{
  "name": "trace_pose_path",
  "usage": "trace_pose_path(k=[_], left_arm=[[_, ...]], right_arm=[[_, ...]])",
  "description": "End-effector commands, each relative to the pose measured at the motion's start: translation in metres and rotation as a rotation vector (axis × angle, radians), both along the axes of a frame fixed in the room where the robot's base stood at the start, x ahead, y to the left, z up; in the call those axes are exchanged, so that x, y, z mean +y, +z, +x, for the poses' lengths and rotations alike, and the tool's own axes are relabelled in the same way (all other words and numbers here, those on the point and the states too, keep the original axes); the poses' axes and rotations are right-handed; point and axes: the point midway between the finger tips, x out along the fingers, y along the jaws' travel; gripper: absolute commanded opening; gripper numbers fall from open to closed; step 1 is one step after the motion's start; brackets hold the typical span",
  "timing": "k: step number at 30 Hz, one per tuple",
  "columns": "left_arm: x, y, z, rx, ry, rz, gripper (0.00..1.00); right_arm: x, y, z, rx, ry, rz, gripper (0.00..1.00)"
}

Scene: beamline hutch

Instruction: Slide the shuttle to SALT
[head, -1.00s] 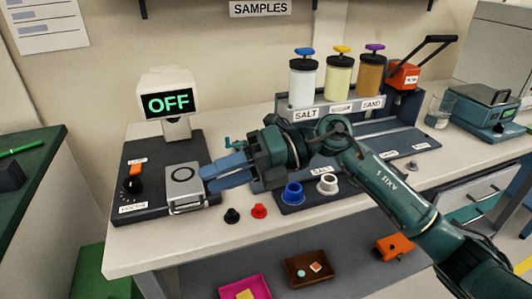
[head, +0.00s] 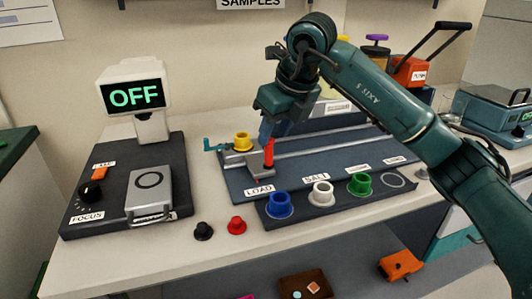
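The shuttle (head: 260,166) is a small grey block with an upright red handle (head: 269,155). It sits at the left end of the railed track (head: 325,148), just behind the LOAD label (head: 259,190). The SALT label (head: 315,178) is further right along the track's front edge. My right gripper (head: 273,132) points down with its blue fingers at the top of the red handle. Whether the fingers grip the handle or only stand beside it, I cannot tell. My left gripper is out of view.
Blue (head: 280,205), white (head: 321,194) and green (head: 360,184) cups stand on a dark strip in front of the track. The OFF display (head: 134,96) is at left. My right arm hides the sample jars partly.

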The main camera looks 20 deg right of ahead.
Motion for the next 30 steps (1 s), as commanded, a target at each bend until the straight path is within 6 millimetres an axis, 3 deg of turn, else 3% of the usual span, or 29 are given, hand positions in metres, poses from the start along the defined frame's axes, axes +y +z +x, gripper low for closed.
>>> trace_pose_path(k=[1, 6, 12, 23, 30], left_arm=[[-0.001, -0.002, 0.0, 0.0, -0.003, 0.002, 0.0], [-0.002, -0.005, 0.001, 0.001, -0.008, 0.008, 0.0], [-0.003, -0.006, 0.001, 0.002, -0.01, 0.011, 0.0], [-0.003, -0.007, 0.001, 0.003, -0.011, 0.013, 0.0], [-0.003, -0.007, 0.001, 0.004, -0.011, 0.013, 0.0]], right_arm=[[0.002, -0.013, 0.003, 0.005, 0.001, 0.0, 0.38], [0.008, -0.041, 0.014, 0.003, 0.002, 0.001, 0.38], [0.011, -0.059, 0.022, 0.002, 0.002, 0.001, 0.38], [0.012, -0.063, 0.024, 0.0, 0.002, 0.002, 0.38], [0.011, -0.063, 0.023, 0.0, 0.002, 0.002, 0.18]])
